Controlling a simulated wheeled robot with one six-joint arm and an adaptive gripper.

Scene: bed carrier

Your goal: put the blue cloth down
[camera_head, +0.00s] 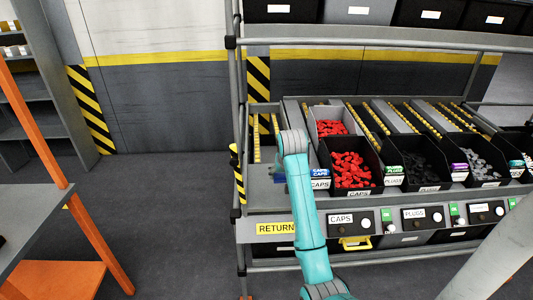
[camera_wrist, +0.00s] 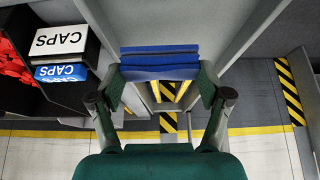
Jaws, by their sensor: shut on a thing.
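The blue cloth (camera_wrist: 160,66) is a folded flat stack in the wrist view. My gripper (camera_wrist: 163,84) is shut on it, one finger at each side edge. Below the cloth in the wrist view are yellow roller strips (camera_wrist: 168,92) between grey rails. In the head view my teal arm reaches to the left end of the rack, and its wrist hides most of the gripper and cloth. I cannot tell from these views whether the cloth touches the rails.
A black bin of red caps (camera_head: 352,172) stands just right of my wrist, its CAPS label (camera_wrist: 60,40) close to the cloth in the wrist view. A yellow RETURN label (camera_head: 275,228) is on the rack's front. A rack post (camera_head: 238,150) stands left.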

